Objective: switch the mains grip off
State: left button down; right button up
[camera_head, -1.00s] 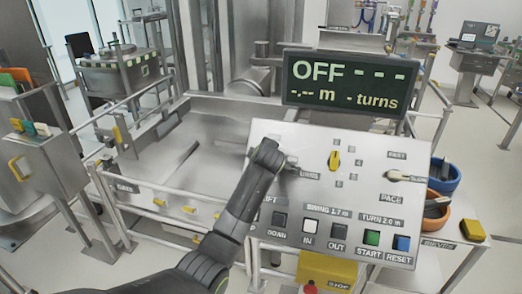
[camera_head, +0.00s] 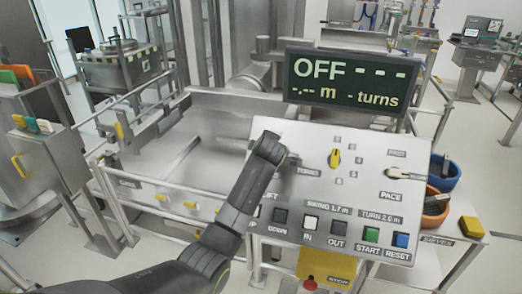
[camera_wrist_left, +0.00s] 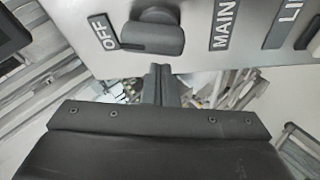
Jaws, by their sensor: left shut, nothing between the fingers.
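The mains grip is a dark grey rounded knob (camera_wrist_left: 152,36) on the grey panel (camera_wrist_left: 260,12) in the left wrist view. It lies crosswise, with one end close to the OFF label (camera_wrist_left: 103,32) and the MAINS label on its right. My left gripper (camera_wrist_left: 160,72) is shut and empty, its fingertips just below the knob; I cannot tell whether they touch it. In the head view my left arm reaches up over the left part of the sloping panel (camera_head: 300,190) and hides the knob. The display (camera_head: 352,82) reads OFF with dashes. My right gripper is not in view.
The panel also carries a yellow selector (camera_head: 334,158), a pale lever (camera_head: 394,173) and a row of push buttons (camera_head: 336,227). A red stop button (camera_head: 310,284) sits below. Blue (camera_head: 444,175) and orange (camera_head: 437,205) bowls stand at the right.

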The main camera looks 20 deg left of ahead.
pick_arm(q)
jog(key=shift+a+r, duration=0.2)
jog(key=shift+a, duration=0.25)
jog(key=s+r+b, duration=0.1)
jog(key=s+r, duration=0.5)
jog(key=s, duration=0.1)
jog(key=shift+d+b, duration=0.3)
jog(key=shift+b, duration=0.1)
jog(key=shift+s+a+f, duration=0.1)
jog(key=shift+f, duration=0.1)
